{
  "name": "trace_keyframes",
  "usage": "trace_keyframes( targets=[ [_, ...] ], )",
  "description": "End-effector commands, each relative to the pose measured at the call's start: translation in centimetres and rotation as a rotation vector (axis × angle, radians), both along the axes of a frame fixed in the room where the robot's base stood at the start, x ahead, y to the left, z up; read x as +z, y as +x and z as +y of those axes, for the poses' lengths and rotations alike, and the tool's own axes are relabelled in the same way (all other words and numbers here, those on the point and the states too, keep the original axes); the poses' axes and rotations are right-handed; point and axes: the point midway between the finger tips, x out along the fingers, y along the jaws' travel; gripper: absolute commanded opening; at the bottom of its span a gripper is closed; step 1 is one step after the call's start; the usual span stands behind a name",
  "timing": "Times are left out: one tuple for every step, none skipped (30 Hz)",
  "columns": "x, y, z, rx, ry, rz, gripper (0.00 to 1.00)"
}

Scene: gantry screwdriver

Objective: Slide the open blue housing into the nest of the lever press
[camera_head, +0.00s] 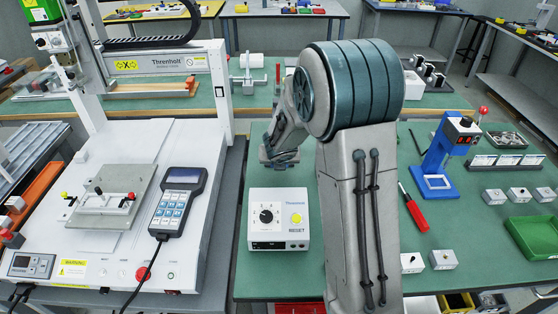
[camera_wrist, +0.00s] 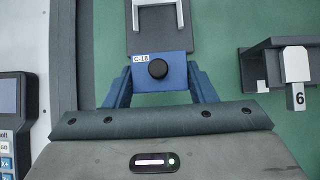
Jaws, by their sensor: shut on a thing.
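In the wrist view, my gripper (camera_wrist: 161,80) is shut on a blue part (camera_wrist: 178,80), which shows between its fingers. The part has a white C-18 label and a round black knob; I cannot tell whether its far side is open. A grey plate with a white U-shaped piece (camera_wrist: 155,28) lies just beyond it. In the head view, my gripper (camera_head: 281,157) is low over the green table, and my arm hides part of the space beside it. The blue lever press (camera_head: 442,152), with a red lever ball and a frame-like blue base, stands farther right.
A white control box (camera_head: 278,222) stands in front of my gripper. The white gantry machine (camera_head: 110,215) with its handheld pendant (camera_head: 178,203) is on the left. A dark fixture marked 6 (camera_wrist: 268,68) is right of my gripper. A red screwdriver (camera_head: 413,208) lies near the press.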

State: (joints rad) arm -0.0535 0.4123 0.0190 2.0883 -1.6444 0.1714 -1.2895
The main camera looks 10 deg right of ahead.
Motion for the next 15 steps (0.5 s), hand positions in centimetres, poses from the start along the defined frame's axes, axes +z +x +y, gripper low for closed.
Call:
trace_keyframes(
  targets=[
    [-0.5, 0.3, -0.1, -0.001, 0.0, -0.001, 0.19],
    [-0.7, 0.5, -0.1, -0.001, 0.0, -0.001, 0.19],
    [-0.9, 0.7, -0.2, -0.001, 0.0, -0.001, 0.19],
    [-1.1, 0.8, -0.2, -0.001, 0.001, 0.0, 0.19],
    [-1.4, 0.9, -0.2, 0.0, 0.0, 0.0, 0.19],
    [-1.6, 1.2, -0.3, 0.0, 0.0, 0.0, 0.19],
    [-1.8, 1.3, -0.3, 0.0, 0.0, 0.0, 0.19],
    [-1.9, 1.5, -0.3, 0.0, 0.0, -0.001, 0.19],
    [-2.2, 1.7, -0.4, 0.0, 0.0, -0.001, 0.19],
    [-2.4, 1.8, -0.4, 0.0, 0.0, 0.0, 0.19],
    [-2.4, 2.0, -0.4, 0.0, 0.0, 0.0, 0.19],
    [-2.3, 2.3, -0.5, 0.0, 0.0, 0.0, 0.19],
    [-2.3, 2.6, -0.5, 0.0, 0.0, -0.001, 0.19],
    [-2.3, 2.8, -0.6, 0.0, 0.0, -0.001, 0.19],
    [-2.5, 3.1, -0.6, 0.0, 0.0, 0.0, 0.19]
  ],
)
